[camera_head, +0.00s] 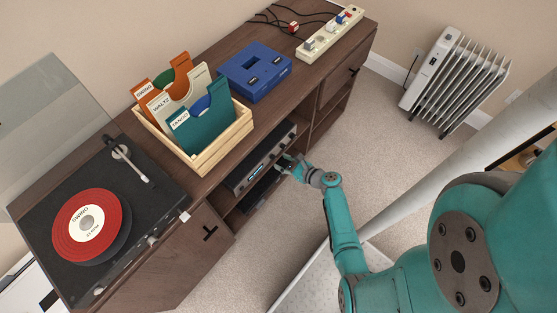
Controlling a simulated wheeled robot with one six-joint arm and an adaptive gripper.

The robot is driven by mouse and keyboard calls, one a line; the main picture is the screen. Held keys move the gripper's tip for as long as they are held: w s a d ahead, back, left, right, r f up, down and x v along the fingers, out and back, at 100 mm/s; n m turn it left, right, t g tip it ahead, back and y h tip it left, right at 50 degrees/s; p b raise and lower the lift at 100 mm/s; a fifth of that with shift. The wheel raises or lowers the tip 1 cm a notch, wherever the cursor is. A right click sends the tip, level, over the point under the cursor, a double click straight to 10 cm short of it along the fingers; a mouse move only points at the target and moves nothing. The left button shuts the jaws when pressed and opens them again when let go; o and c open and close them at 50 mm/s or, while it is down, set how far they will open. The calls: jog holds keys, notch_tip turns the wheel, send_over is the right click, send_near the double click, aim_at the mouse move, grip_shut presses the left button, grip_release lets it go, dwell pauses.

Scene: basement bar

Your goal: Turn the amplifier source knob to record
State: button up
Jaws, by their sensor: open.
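The amplifier (257,162) is a dark, wide unit with a grey front and a small lit display, in the open shelf of the wooden cabinet. My gripper (284,163) is open in front of the right part of the amplifier's face. It covers that part of the front, so the source knob and its setting cannot be made out. Whether the fingers touch a knob cannot be told at this size. My teal arm reaches in from the lower right.
A turntable (158,193) with a red record (60,239), a wooden crate (225,146) of record sleeves, a blue box (240,75) and a power strip (325,41) stand on the cabinet top (212,52). A white radiator (440,62) stands right. Carpet (350,125) before the cabinet is clear.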

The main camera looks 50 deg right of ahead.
aim_at(273, 158)
jog(key=x, duration=0.3)
grip_shut()
dwell(0.3)
